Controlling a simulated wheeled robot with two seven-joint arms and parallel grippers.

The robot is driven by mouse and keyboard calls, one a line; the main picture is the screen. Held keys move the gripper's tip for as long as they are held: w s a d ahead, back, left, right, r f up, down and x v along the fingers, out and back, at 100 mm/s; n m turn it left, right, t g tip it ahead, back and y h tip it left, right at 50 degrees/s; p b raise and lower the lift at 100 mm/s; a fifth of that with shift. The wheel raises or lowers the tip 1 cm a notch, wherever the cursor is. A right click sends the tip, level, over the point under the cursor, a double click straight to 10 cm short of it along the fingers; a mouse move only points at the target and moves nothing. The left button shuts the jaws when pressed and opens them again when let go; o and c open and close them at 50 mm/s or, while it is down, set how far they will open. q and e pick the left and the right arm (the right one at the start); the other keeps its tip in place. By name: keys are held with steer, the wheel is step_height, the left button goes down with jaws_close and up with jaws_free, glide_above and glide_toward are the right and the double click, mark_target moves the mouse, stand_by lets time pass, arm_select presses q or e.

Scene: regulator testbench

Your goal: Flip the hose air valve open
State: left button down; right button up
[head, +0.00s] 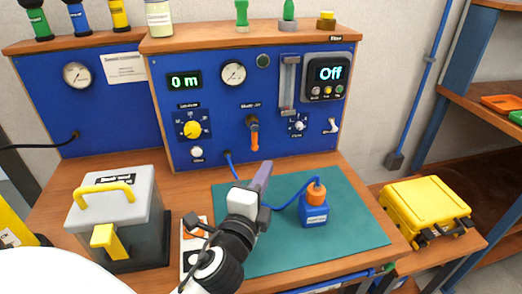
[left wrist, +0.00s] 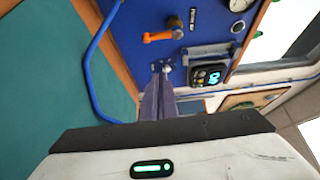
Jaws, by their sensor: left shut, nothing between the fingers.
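An orange valve lever (head: 254,139) hangs downward on the front of the blue panel, under a small label. In the left wrist view the orange lever (left wrist: 160,37) lies across the picture on its brass-coloured fitting. My left gripper (head: 265,167) is shut and empty, below the lever and a little to its right, apart from it. In the left wrist view its closed fingers (left wrist: 160,88) point at the panel beside the lever. A blue hose (head: 290,203) runs from the panel to a blue block with an orange cap (head: 315,205). My right gripper is out of view.
The blue panel (head: 215,145) carries a yellow knob (head: 193,128), gauges, a flow tube, a display reading Off (head: 327,73) and a white toggle (head: 333,125). A grey box (head: 118,210) stands left, a yellow case (head: 425,208) right. The green mat (head: 335,240) is mostly clear.

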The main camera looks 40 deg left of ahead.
mark_target(255, 138)
arm_select(q)
steer(key=p+x, duration=0.1)
steer(key=x, duration=0.9)
steer(key=shift+s+a+p, duration=0.15)
steer(key=shift+s+a, duration=0.45)
steer(key=shift+a, duration=0.2)
steer(key=shift+s+a+p, duration=0.15)
steer(key=shift+s+a, duration=0.5)
steer(key=shift+a, duration=0.2)
steer(key=shift+w+d, duration=0.1)
